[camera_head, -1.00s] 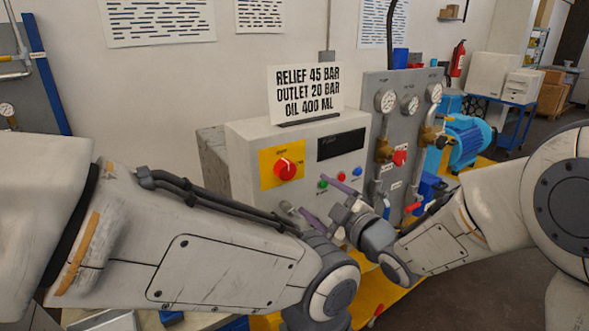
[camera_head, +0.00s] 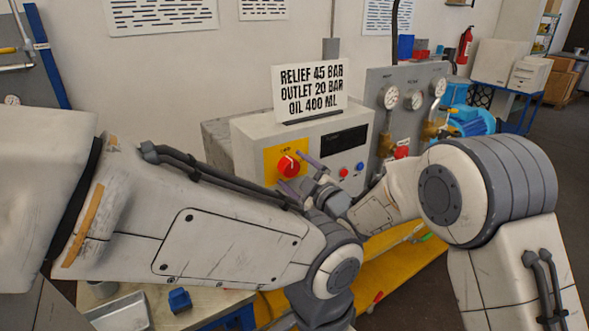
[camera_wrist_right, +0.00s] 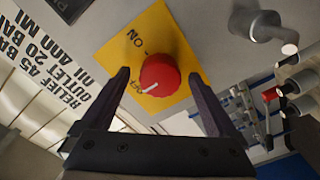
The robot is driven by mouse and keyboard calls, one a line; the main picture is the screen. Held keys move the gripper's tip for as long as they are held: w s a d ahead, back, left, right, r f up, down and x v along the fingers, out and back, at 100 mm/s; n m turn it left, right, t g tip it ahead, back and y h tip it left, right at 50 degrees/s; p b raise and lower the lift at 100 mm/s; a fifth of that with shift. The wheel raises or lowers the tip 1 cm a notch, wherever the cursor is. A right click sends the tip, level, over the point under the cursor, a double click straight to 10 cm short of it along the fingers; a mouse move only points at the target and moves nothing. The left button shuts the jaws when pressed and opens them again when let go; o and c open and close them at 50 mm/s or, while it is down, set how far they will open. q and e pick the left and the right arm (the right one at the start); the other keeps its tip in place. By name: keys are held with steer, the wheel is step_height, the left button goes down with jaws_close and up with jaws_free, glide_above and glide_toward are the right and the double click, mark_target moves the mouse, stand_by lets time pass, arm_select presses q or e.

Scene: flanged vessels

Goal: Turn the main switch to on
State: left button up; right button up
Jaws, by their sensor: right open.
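The main switch is a red round knob (camera_head: 289,166) on a yellow plate (camera_head: 271,163) on the front of a grey control box. In the right wrist view, the knob (camera_wrist_right: 160,72) has a white pointer line towards the lower left, by a partly hidden label; "ON" is printed above left. My right gripper (camera_wrist_right: 160,76) is open, its dark fingers on either side of the knob in that view. In the head view, its purple fingers (camera_head: 289,169) straddle the knob. I cannot tell whether they touch it. My left gripper is out of sight below my left arm.
The control box (camera_head: 245,147) carries a sign (camera_head: 310,90), a dark display (camera_head: 344,140) and small buttons. A gauge panel (camera_head: 375,90) with valves stands to its right, with a blue motor (camera_head: 470,121) behind. My left arm crosses in front of the box.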

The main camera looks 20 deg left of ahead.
steer(key=c, duration=1.4)
